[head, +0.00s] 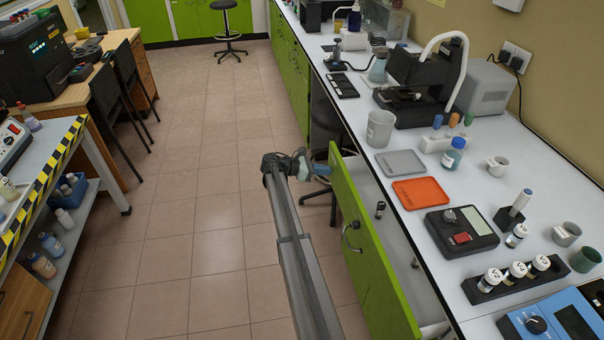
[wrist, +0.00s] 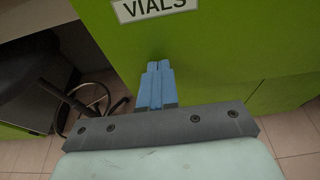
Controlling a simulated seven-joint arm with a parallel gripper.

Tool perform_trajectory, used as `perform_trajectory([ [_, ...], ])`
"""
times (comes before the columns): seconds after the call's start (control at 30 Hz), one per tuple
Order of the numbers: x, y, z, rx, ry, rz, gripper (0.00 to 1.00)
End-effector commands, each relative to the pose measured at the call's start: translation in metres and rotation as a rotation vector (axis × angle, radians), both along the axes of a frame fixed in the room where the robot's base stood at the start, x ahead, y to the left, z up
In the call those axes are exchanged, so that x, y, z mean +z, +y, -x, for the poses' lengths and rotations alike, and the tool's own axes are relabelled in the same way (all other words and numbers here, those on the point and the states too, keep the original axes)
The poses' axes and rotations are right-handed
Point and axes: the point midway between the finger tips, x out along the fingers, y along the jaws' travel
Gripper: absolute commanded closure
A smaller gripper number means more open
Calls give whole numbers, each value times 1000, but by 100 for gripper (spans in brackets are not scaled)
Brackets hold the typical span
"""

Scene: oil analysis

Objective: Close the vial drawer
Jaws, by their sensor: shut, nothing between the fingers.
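The vial drawer (head: 375,250) is pulled out from under the white bench, with a green front and a curved handle (head: 351,238). A small dark vial (head: 380,209) stands inside it. In the wrist view the green drawer front (wrist: 225,45) fills the upper right and carries a white label reading VIALS (wrist: 152,8). My gripper (wrist: 158,72) has its blue fingers shut together and empty, in front of the green face below the label. I cannot tell whether the fingertips touch it. In the head view my gripper (head: 304,162) is beyond the far end of the drawer front, over the floor.
The white bench (head: 410,220) runs along the right with an orange tray (head: 421,192), a grey tray (head: 401,163) and a vial rack (head: 515,280). A dark chair (head: 325,135) stands close behind my gripper.

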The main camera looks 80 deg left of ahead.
Motion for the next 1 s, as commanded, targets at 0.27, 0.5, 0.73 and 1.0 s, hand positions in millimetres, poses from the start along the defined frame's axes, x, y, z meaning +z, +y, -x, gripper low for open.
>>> perform_trajectory([
  [0.27, 0, 0, -68, -2, 0, 0, 100],
  [0.5, 0, 0, -101, -1, 0, 0, 100],
  [0.73, 0, 0, -114, 0, -1, 0, 100],
  [1.0, 0, 0, -120, -1, -2, -1, 100],
])
